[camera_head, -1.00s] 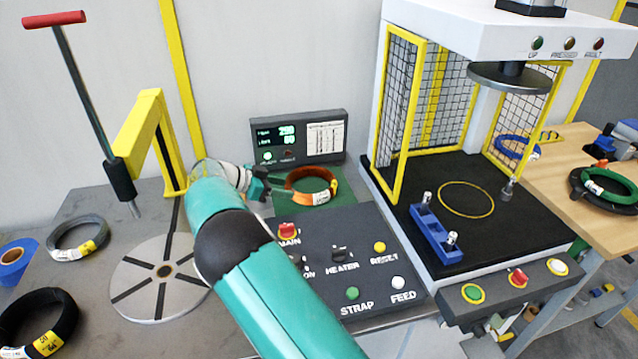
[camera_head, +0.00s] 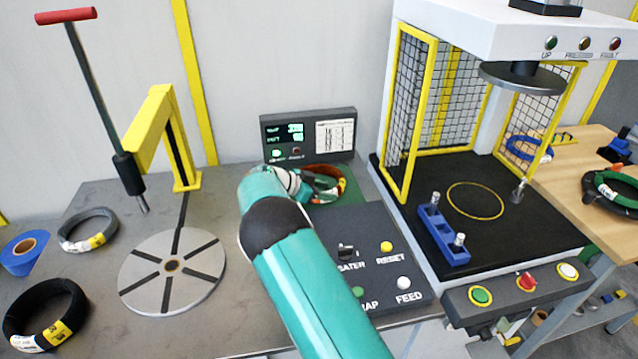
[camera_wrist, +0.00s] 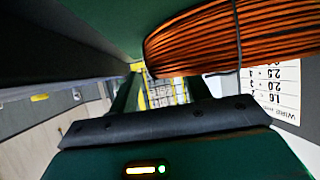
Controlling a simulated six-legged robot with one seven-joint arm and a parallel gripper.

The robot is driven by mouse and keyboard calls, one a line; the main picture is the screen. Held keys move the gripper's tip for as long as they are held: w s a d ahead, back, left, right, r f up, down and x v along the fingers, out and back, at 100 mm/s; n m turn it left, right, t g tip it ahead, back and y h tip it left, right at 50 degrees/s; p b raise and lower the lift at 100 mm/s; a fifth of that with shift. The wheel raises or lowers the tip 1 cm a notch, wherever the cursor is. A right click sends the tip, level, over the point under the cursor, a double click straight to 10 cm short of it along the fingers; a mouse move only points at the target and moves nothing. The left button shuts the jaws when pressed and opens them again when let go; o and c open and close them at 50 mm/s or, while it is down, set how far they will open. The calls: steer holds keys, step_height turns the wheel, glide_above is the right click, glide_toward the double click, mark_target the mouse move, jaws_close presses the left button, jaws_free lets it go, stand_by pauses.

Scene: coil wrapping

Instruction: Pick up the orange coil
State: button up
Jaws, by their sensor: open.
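The orange coil (camera_head: 338,176) lies on the green mat (camera_head: 345,212) behind the control panel, mostly hidden by my arm and gripper in the head view. In the wrist view the orange coil (camera_wrist: 205,45), tied with a dark strap, is large and close at the upper right. My gripper (camera_head: 322,188) is open and at the coil in the head view. In the wrist view its fingers (camera_wrist: 135,95) show only in part. I cannot tell whether the coil's rim is between them.
A display box (camera_head: 308,135) stands just behind the mat. The button panel (camera_head: 375,265) is in front. A press with a yellow mesh cage (camera_head: 410,120) stands right. A round turntable (camera_head: 172,272), grey coil (camera_head: 88,230) and black coil (camera_head: 45,315) are left.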

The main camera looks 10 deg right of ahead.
steer(key=shift+x, duration=0.85)
steer(key=c, duration=1)
steer(key=shift+r, duration=0.1)
jaws_close()
steer(key=shift+r, duration=0.15)
